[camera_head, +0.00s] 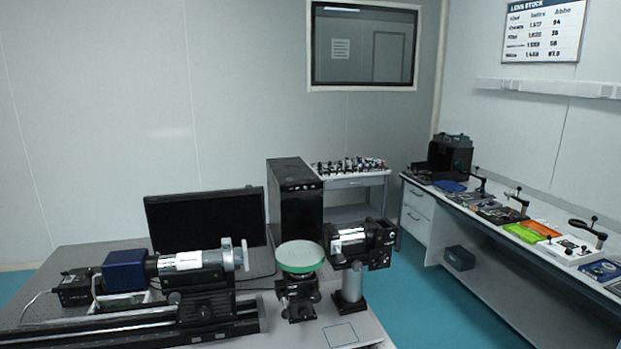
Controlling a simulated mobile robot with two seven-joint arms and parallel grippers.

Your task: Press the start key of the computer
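The computer is a black upright tower (296,206) at the back right of the near optical table (95,258). Its front panel faces me, and its lower part is partly hidden by the optics before it. The start key is too small to make out. A black monitor (205,219) with a dark screen stands left of the tower. Neither of my grippers shows in the head view.
A rail (130,333) carrying a blue and silver optical tube (190,261), a mount with a pale green disc (299,256) and a black device on a post (360,245) stand before the computer. A side bench (440,200) runs along the right. Blue floor (430,290) lies clear between.

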